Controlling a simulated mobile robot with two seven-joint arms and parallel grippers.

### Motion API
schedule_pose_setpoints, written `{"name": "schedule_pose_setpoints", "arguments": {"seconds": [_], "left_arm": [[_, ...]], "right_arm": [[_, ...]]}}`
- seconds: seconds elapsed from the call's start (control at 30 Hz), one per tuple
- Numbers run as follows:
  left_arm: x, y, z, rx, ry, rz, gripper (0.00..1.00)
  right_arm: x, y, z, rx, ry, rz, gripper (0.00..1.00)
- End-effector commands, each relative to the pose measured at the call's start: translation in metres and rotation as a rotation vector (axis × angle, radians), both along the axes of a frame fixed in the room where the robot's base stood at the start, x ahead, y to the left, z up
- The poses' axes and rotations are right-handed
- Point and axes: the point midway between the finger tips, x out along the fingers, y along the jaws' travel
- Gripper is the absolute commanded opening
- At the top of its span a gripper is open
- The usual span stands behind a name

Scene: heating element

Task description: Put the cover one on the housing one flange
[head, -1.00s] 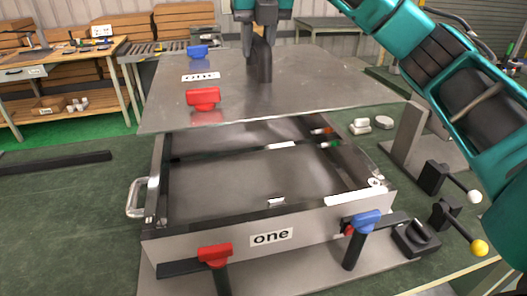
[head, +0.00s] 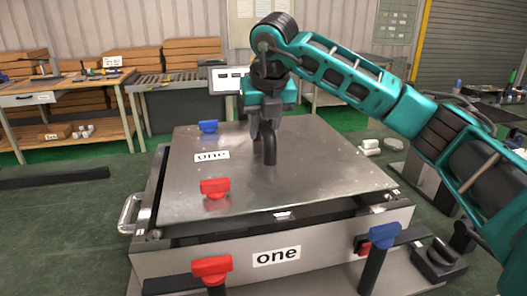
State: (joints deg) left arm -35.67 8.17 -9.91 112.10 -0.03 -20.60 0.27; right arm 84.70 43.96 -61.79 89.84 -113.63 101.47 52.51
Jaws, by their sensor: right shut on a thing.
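Cover one (head: 325,178) is a flat grey metal plate with a "one" label, a red knob (head: 215,187) and a blue knob (head: 208,126) on its left part. My right gripper (head: 266,134) is above the plate and shut on the cover's dark upright handle (head: 269,152). The plate lies nearly level over housing one (head: 190,264), a metal box with a "one" label on its front. A dark gap shows between the plate's front edge and the housing's front wall. I cannot tell whether the plate touches the flange. My left gripper is not in view.
A red clamp (head: 212,268) and a blue clamp (head: 384,236) stand at the housing's front. A metal side handle (head: 128,213) sticks out at left. A workbench (head: 60,95) and a conveyor (head: 185,78) stand behind. Small white parts (head: 370,147) lie at right.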

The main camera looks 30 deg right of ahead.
Motion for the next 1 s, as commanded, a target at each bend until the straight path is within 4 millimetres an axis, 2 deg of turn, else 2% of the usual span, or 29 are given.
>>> {"name": "schedule_pose_setpoints", "arguments": {"seconds": [0.07,0.37,0.67,0.7,0.93,1.0], "left_arm": [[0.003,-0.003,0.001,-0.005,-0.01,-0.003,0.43],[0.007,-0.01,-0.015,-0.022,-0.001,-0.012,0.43],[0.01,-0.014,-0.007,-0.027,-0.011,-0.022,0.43],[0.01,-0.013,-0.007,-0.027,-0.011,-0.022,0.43],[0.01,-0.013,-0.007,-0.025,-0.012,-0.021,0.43],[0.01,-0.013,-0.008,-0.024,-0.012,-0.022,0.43]], "right_arm": [[0.0,0.0,-0.003,0.002,-0.007,-0.001,0.0],[0.0,0.0,-0.039,0.002,-0.007,0.0,0.0],[0.0,0.0,-0.039,0.002,-0.007,0.0,0.0],[0.0,0.0,-0.042,-0.001,0.001,0.0,0.32],[0.0,0.0,-0.042,0.0,0.001,0.0,0.54],[0.0,0.0,-0.042,0.0,0.001,0.0,0.57]]}}
